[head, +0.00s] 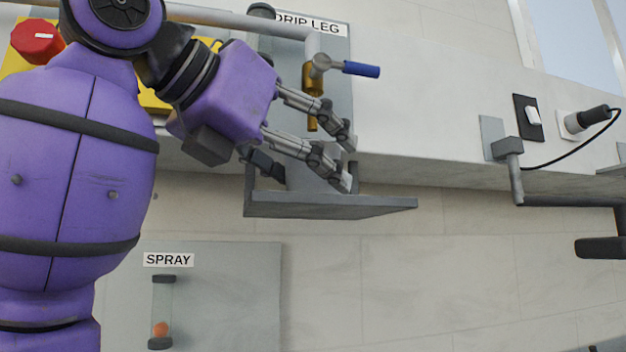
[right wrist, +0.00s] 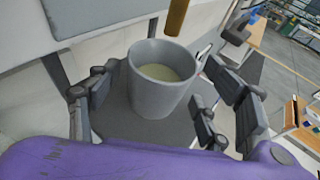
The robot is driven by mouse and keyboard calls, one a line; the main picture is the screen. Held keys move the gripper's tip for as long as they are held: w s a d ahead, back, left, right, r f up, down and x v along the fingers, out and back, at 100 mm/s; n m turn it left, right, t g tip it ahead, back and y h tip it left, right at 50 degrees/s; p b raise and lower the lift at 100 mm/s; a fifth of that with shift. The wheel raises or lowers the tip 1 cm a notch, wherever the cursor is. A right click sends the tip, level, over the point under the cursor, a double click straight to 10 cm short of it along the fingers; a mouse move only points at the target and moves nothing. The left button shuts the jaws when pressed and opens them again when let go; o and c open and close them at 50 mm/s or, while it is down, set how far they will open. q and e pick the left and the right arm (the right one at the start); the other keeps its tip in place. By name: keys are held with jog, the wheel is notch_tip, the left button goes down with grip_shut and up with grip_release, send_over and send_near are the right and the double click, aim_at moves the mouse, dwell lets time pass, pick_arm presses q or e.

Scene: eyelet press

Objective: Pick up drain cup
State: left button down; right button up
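The drain cup (right wrist: 160,92) is a grey cup with pale liquid inside. It stands upright on a grey shelf (head: 330,210) below a brass outlet (head: 313,80); the outlet's lower end also shows in the right wrist view (right wrist: 176,15). My right gripper (head: 347,160) is at the shelf, with its fingers spread on both sides of the cup. A gap shows between the left-hand finger and the cup; the right-hand finger is close, and I cannot tell if it touches. In the head view I cannot clearly make out the cup. My left gripper is not in view.
A valve with a blue handle (head: 361,69) sits beside the outlet, under the DRIP LEG sign (head: 308,24). A red knob (head: 37,42) is at upper left. The SPRAY panel (head: 225,300) is below. A switch (head: 532,117) and black plug (head: 587,119) are on the right.

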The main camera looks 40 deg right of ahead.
jog(key=c, duration=1.1)
